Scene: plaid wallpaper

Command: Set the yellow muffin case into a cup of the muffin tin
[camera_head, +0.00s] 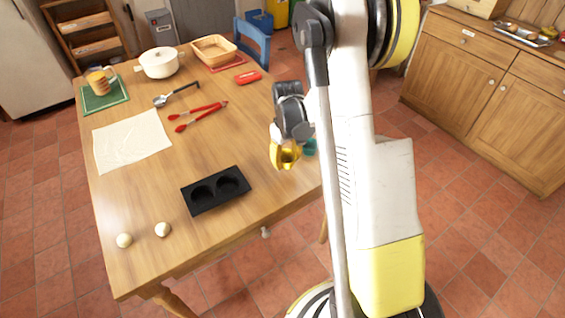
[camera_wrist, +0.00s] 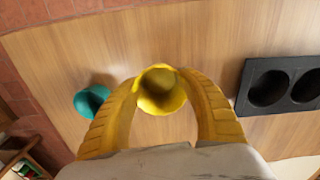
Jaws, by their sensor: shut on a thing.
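The yellow muffin case (camera_wrist: 160,91) is between the fingertips of my gripper (camera_wrist: 163,88) in the wrist view, its open top facing the camera. In the head view the yellow case (camera_head: 285,154) hangs below my gripper (camera_head: 284,142), over the right side of the table; I cannot tell how high. My gripper is shut on it. The black muffin tin (camera_head: 217,207) has two round cups, both empty, and lies near the front edge of the table, left of my gripper. The tin (camera_wrist: 245,90) shows at the right of the wrist view.
A teal cup-shaped item (camera_wrist: 91,100) stands near the table's edge beside my gripper. Two pale balls (camera_head: 125,240) lie at the front left. Red tongs (camera_head: 200,115), a white cloth (camera_head: 133,140) and a white pot (camera_head: 158,63) lie farther back. Bare table (camera_head: 225,150) lies between gripper and tin.

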